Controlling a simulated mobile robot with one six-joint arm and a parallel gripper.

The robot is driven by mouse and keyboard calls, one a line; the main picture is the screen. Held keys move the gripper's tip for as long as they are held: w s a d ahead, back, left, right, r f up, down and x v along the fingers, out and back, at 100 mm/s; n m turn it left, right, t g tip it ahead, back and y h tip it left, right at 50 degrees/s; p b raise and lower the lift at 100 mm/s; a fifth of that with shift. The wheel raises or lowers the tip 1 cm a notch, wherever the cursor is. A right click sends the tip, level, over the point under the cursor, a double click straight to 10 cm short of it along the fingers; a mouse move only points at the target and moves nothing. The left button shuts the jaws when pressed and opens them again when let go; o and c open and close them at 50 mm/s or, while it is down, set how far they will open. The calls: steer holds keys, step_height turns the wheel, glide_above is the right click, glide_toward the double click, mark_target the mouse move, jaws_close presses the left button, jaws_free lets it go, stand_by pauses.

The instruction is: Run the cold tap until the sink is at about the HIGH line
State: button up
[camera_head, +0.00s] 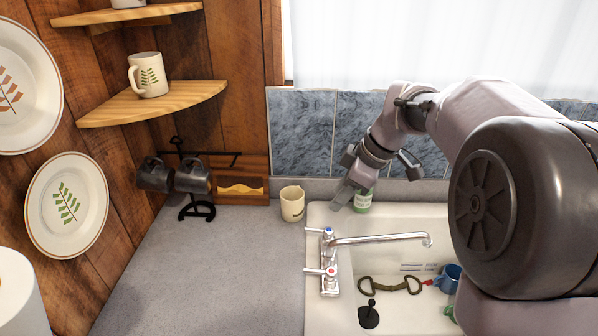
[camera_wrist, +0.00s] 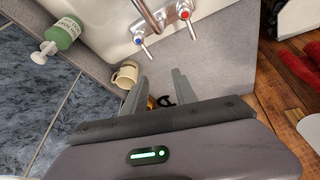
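The chrome tap (camera_head: 380,238) stands on the sink's left rim, its spout reaching right over the basin; no water stream shows. Its blue-marked cold handle (camera_head: 328,233) is farther back, its red-marked hot handle (camera_head: 331,271) nearer. In the wrist view the cold handle (camera_wrist: 138,40) and hot handle (camera_wrist: 184,14) are beyond my fingers. The white sink (camera_head: 345,318) shows no clear water; small markings (camera_head: 420,267) on its wall are unreadable. My gripper (camera_head: 343,193) is above the sink's back-left corner, apart from the handles. Its fingers (camera_wrist: 159,86) are spread and empty.
A green soap bottle (camera_head: 363,201) stands behind my gripper. A cream mug (camera_head: 292,204) is on the counter left of it. A strap-like item (camera_head: 390,286), a black stopper (camera_head: 369,315) and a blue mug (camera_head: 450,278) lie in the basin. The grey counter (camera_head: 220,275) is mostly clear.

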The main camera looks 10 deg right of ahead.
mark_target(312, 229)
steer(key=w+a+f+n+b, duration=0.1)
steer(key=w+f, duration=0.1)
steer(key=f, duration=0.4)
steer(key=w+a+f+n+b, duration=0.1)
steer(key=w+f, duration=0.2)
steer(key=f, duration=0.3)
steer(key=w+a+f+n+b, duration=0.1)
steer(key=w+a+f, duration=0.1)
steer(key=f, duration=0.4)
steer(key=shift+w+b, duration=0.35)
steer(key=shift+w, duration=0.3)
steer(key=shift+c, duration=0.2)
jaws_close()
